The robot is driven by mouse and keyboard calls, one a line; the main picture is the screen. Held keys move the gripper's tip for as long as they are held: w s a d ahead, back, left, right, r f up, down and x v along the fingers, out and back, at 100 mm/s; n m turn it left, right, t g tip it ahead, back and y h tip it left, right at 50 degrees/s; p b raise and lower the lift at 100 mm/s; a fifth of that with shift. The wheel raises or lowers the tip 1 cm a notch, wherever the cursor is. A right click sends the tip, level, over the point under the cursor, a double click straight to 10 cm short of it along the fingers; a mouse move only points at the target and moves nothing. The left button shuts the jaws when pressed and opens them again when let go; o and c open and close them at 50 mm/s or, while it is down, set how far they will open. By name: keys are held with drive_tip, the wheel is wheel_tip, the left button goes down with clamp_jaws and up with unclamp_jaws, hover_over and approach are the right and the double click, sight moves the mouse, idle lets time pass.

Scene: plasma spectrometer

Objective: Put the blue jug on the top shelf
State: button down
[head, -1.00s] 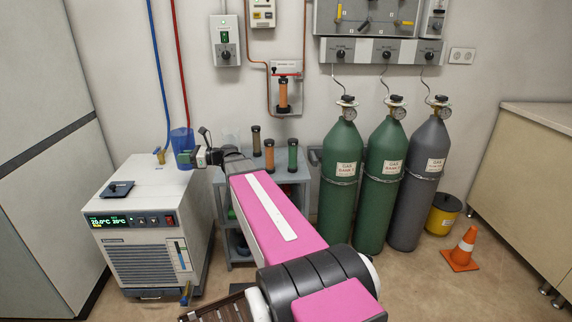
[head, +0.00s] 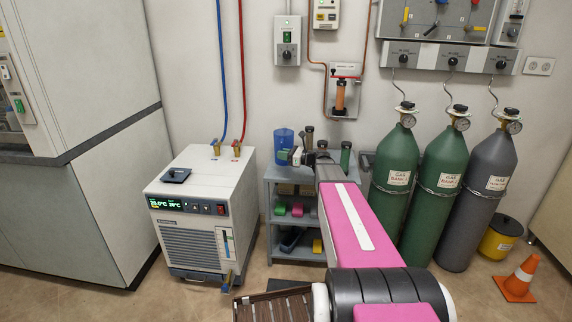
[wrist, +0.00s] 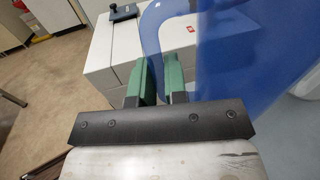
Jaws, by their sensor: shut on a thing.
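The blue jug (head: 283,141) is a translucent blue vessel, upright at the top left of the small grey shelf unit in the head view. My gripper (head: 296,156) is at the jug's right side. In the wrist view the green fingers of my gripper (wrist: 161,78) are shut on the handle of the blue jug (wrist: 235,60). The top shelf (head: 272,172) of the grey unit lies below the jug; I cannot tell whether the jug's base touches it. My arm hides the right part of the top shelf.
Dark-capped cylinders (head: 346,156) stand on the top shelf's back and right. Lower shelves hold coloured items (head: 297,209). A white chiller (head: 203,210) with hoses stands left. Green gas cylinders (head: 393,175) stand right, with an orange cone (head: 519,279) beyond.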

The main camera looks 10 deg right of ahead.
sight(285, 163)
drive_tip(key=shift+w+d+f, duration=0.1)
drive_tip(key=shift+d+f, duration=0.1)
drive_tip(key=shift+f, duration=0.6)
drive_tip(key=shift+w+d+f, duration=0.1)
drive_tip(key=shift+d+f, duration=0.05)
drive_tip(key=shift+f, duration=0.6)
drive_tip(key=shift+w+d+f, duration=0.1)
drive_tip(key=shift+d+f, duration=0.1)
drive_tip(key=shift+f, duration=0.85)
drive_tip(key=c, duration=1.2)
unclamp_jaws()
drive_tip(key=shift+o, duration=0.2)
drive_tip(key=shift+r, duration=0.15)
